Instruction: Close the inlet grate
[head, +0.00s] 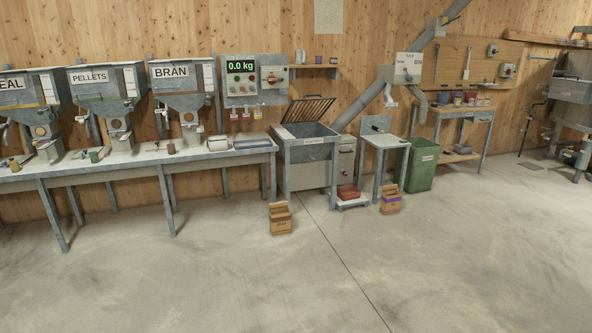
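The inlet grate (308,109) is a dark barred panel over the grey metal inlet hopper (308,141) in the middle of the head view. The grate is raised and tilted up, with its bars standing above the hopper's back part, so the hopper's top is open. The hopper stands on legs against the wooden wall, some distance ahead of me. Neither of my grippers shows in the head view.
Left of the hopper runs a long bench (120,161) with feed bins. A small table (384,142) and a green bin (421,165) stand to the right. The nearer concrete floor is clear.

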